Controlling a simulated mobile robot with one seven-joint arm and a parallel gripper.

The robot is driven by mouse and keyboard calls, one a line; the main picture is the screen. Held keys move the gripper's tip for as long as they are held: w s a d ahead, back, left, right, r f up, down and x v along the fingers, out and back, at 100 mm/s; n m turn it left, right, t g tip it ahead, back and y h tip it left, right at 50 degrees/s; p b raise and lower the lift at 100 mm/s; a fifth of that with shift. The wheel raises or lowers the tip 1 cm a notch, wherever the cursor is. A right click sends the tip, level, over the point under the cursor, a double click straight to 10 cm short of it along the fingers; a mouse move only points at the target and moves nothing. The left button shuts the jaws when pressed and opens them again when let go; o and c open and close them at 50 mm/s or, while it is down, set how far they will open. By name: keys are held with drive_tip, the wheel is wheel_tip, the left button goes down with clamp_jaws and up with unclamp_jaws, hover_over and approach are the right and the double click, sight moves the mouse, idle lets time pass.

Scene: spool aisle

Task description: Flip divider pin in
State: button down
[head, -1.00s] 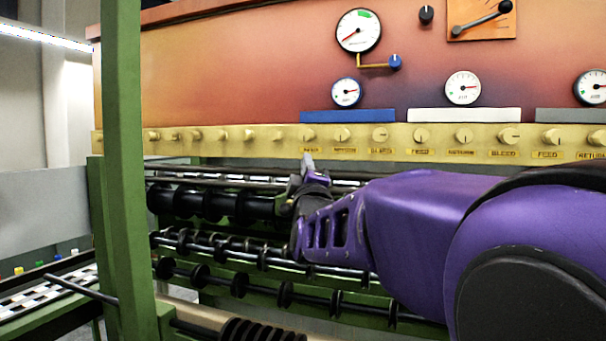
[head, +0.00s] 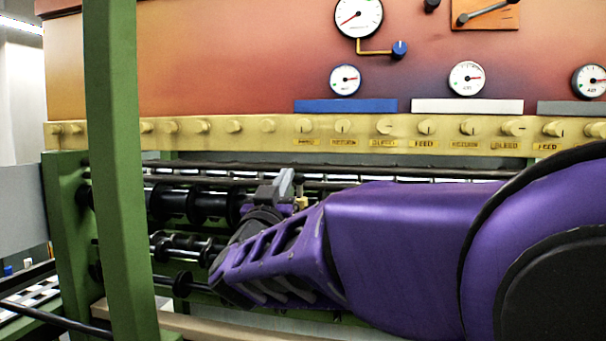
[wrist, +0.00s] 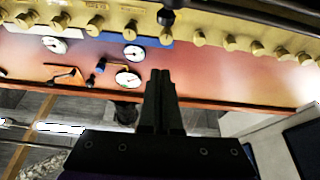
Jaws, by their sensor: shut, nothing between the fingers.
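My gripper (head: 286,178) is in front of the green machine frame, just under the yellow knob rail, with its fingers pointing up. In the wrist view the two dark fingers (wrist: 160,75) lie together, shut and empty. A small dark round-ended part (wrist: 166,17) shows beyond the fingertips, against the yellow rail and apart from them; I cannot tell whether it is the divider pin. In the head view I cannot make out a divider pin for certain. My purple forearm and wrist hide part of the rollers behind them.
The yellow rail (head: 230,126) carries a row of knobs above my gripper. Black rollers with discs (head: 200,204) run below it. A green post (head: 115,190) stands at the left. Gauges (head: 345,80) and a blue ledge (head: 345,105) are on the panel above.

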drive_tip(key=shift+a+f+m+h, duration=0.1)
drive_tip(key=shift+m+h, duration=0.2)
drive_tip(key=shift+m, duration=0.2)
drive_tip(key=shift+s, duration=0.1)
wheel_tip(320, 180, up, 4)
drive_tip(key=p, duration=0.2)
hover_over(299, 179)
drive_tip(key=s, duration=0.2)
drive_tip(key=f, duration=0.3)
drive_tip(key=shift+w+a+f+b, duration=0.1)
drive_tip(key=shift+w+a+b, duration=0.2)
drive_tip(key=shift+w+b, duration=0.05)
drive_tip(key=shift+f, duration=0.5)
